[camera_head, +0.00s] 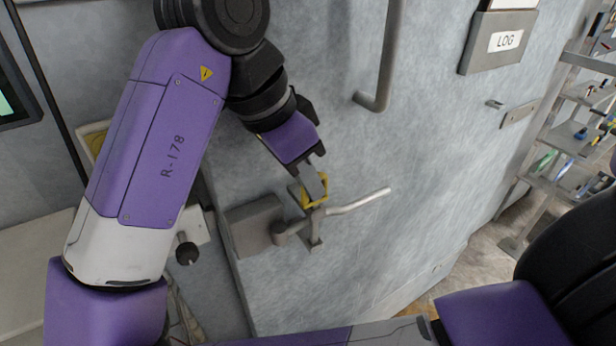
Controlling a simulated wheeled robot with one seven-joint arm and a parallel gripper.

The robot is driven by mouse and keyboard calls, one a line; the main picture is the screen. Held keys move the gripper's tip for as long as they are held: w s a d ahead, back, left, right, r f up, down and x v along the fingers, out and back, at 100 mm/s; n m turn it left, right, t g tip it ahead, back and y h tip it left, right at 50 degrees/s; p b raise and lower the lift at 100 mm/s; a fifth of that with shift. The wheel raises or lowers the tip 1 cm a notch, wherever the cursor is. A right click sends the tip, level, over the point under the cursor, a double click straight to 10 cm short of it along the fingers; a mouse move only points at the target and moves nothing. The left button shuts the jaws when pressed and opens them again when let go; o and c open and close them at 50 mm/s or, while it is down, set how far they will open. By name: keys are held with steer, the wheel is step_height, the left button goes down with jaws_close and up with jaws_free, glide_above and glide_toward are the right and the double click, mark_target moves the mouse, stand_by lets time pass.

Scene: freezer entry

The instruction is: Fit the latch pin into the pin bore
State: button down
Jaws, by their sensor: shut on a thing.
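My gripper (312,183) is at the door's latch, its fingers pointing down. It is shut on the latch pin, of which a yellow part (318,203) shows around and below the fingertips. Just below it stands a small grey upright piece (316,228) beside the latch handle (358,202), a bent metal lever reaching to the right. The pin bore cannot be made out. The pin's lower end is not clear from this view, so I cannot tell whether it is in the bore or above it.
A grey latch housing (253,228) is left of the lever on the pale metal door (400,150). A vertical pull bar (390,55) is above, with a LOG box (497,40) to its right. Shelves with tools (575,130) stand at the far right.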

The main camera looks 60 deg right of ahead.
steer(key=shift+f, duration=0.4)
steer(key=c, duration=1.4)
jaws_free()
steer(key=v, duration=0.7)
steer(key=shift+r+b, duration=0.35)
steer(key=shift+r, duration=0.05)
steer(key=shift+a, duration=0.1)
